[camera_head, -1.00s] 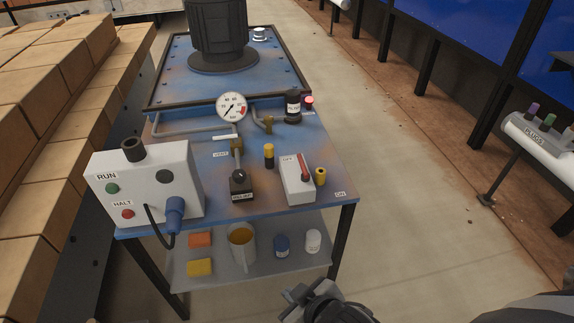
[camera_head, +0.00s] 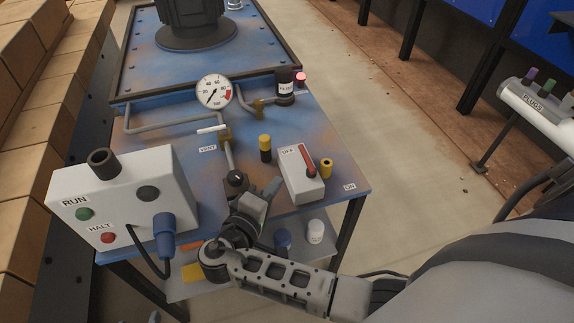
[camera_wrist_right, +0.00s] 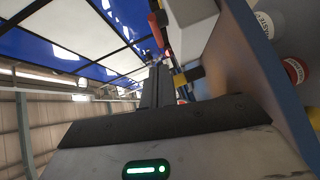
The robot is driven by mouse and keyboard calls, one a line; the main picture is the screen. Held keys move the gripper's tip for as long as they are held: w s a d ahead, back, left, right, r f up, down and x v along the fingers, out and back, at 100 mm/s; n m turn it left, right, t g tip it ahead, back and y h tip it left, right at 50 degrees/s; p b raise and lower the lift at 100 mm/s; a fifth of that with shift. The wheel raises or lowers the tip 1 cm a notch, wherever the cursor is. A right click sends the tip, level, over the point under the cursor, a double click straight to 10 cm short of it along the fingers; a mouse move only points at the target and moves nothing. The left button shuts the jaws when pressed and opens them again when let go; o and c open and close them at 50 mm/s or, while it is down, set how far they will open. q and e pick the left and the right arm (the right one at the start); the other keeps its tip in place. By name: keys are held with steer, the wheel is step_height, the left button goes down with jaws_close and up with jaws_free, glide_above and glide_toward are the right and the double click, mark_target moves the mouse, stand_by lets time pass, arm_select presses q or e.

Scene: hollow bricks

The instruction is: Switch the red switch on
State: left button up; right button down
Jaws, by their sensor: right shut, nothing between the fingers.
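The red switch is a red lever (camera_head: 307,160) on a white box (camera_head: 303,186) on the blue bench. The lever lies along the right part of the box top, beside the OFF label; an ON label (camera_head: 349,187) is on the bench to the right. My right gripper (camera_head: 273,187) is shut and empty, just left of the box and apart from the lever. In the right wrist view my fingers (camera_wrist_right: 157,82) point towards the red lever (camera_wrist_right: 160,36) and the white box (camera_wrist_right: 195,25). A small grey tip at the head view's bottom edge may be my left gripper.
A yellow-topped black post (camera_head: 265,148) stands left of the switch box and a yellow knob (camera_head: 326,168) right of it. A grey control box (camera_head: 120,205) with a blue plug (camera_head: 164,238) is at left. A gauge (camera_head: 213,92) and pipes stand behind.

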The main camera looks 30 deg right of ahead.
mark_target(303, 153)
arm_select(q)
steer(key=shift+w+r, duration=0.15)
steer(key=shift+w, duration=0.1)
arm_select(e)
steer(key=x, duration=0.9)
steer(key=shift+w+d+f, duration=0.1)
steer(key=shift+w+d, duration=0.15)
steer(key=shift+d, duration=0.05)
